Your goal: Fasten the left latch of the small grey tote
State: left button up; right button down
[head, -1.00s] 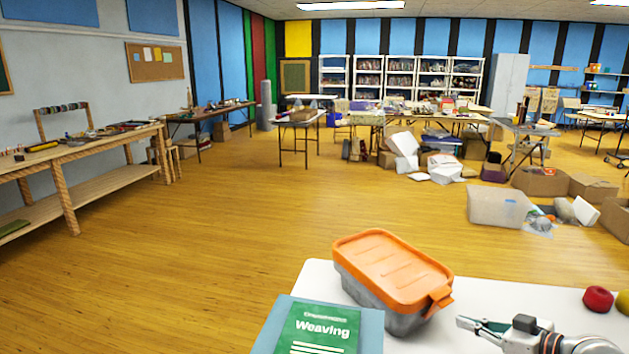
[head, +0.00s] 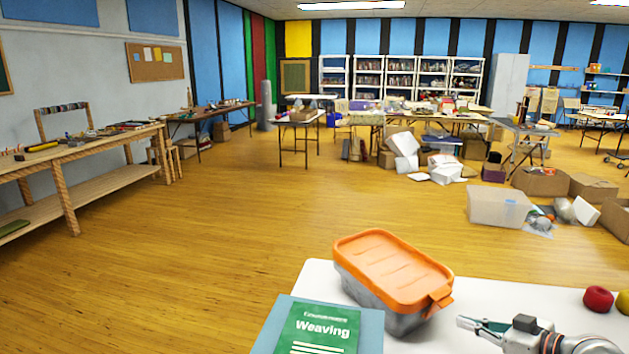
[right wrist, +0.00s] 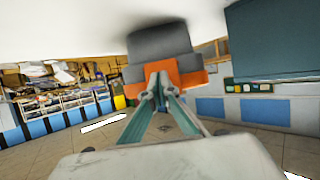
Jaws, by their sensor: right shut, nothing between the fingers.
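The small grey tote (head: 375,305) stands on the white table with an orange lid (head: 390,268) on top. An orange latch tab (head: 438,303) shows at its near right end; I cannot tell whether it is fastened. The opposite end's latch is not visible. My right gripper (head: 462,322) is shut and empty, to the right of the tote and apart from it, its fingers pointing toward it. In the right wrist view, which looks upside down, the tote's grey body (right wrist: 160,42) and orange lid (right wrist: 190,77) lie beyond the closed fingertips (right wrist: 157,78). My left gripper is out of view.
A green Weaving book (head: 320,330) lies on a blue-grey item (head: 372,330) at the tote's near left. A red apple-like fruit (head: 598,299) and a yellow one (head: 624,302) sit at the table's right.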

jog(key=shift+w+a, duration=0.1)
jog(key=shift+w+a, duration=0.45)
jog(key=shift+w, duration=0.3)
jog(key=shift+w+a, duration=0.1)
dwell(0.4)
jog(key=shift+w+a+r, duration=0.1)
jog(key=shift+w+a, duration=0.2)
jog(key=shift+w, duration=0.2)
jog(key=shift+w+a+r, duration=0.1)
jog(key=shift+w+a, duration=0.15)
jog(key=shift+w, duration=0.2)
jog(key=p+v, duration=0.2)
jog(key=v, duration=0.5)
jog(key=shift+s, duration=0.3)
